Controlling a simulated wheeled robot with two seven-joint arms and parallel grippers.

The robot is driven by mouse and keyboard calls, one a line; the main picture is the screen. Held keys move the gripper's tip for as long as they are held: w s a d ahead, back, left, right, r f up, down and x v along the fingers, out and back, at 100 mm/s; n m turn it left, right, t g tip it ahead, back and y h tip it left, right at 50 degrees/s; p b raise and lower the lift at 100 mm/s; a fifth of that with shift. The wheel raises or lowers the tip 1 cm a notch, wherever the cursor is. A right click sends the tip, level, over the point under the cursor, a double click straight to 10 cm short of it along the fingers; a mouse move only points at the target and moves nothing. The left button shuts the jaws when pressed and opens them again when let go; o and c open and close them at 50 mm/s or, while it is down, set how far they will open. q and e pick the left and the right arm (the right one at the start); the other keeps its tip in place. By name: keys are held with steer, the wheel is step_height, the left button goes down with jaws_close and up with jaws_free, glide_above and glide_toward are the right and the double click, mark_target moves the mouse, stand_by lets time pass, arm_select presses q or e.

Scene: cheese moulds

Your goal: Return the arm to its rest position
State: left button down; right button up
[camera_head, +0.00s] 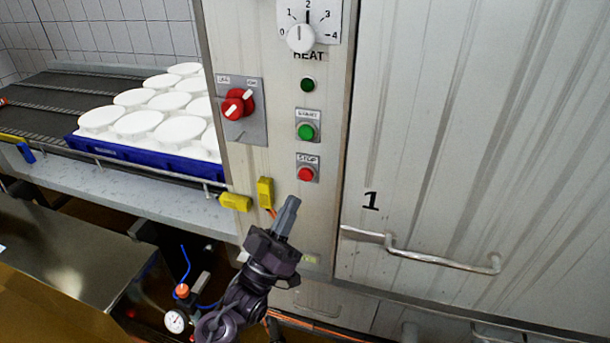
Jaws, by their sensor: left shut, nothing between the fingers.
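My left gripper (287,213) is shut and empty, its fingers pointing up in front of the metal control panel (269,160). It shows just below and left of the red stop button (306,174); I cannot tell whether it touches the panel. My left arm comes in from the bottom of the view. My right gripper is not in view.
The panel carries a green start button (306,132), a red rotary switch (238,104) and a white heat dial (300,38). A large metal door with a handle (440,262) stands at right. A blue tray (125,153) holds several white moulds on the conveyor at left.

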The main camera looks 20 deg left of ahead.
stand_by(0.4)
arm_select(q)
step_height(320, 180, down, 21)
steer(key=w+g+y, duration=0.2)
steer(key=g+y, duration=0.2)
steer(key=g, duration=0.1)
steer(key=s+f+g+y, duration=0.1)
steer(key=s+f+g, duration=0.2)
steer(key=f, duration=0.6)
steer(key=s+f+g, duration=0.2)
steer(key=f+g, duration=0.1)
steer(key=f, duration=0.6)
steer(key=s+a+f+m+g+y, duration=0.15)
steer(key=s+f+g, duration=0.25)
steer(key=s+f, duration=0.5)
steer(key=s+a+f+n+g+y, duration=0.1)
steer(key=s+a+f+g, duration=0.15)
steer(key=s+f, duration=0.65)
steer(key=s+a+f+m+g, duration=0.1)
steer(key=s+f+g, duration=0.2)
steer(key=s, duration=0.6)
steer(key=s+a+f+g+y, duration=0.1)
steer(key=s+a+f+g, duration=0.1)
steer(key=s+f, duration=0.4)
steer(key=s+g, duration=0.1)
steer(key=s, duration=0.3)
steer(key=shift+a+m, duration=0.3)
steer(key=shift+m, duration=0.05)
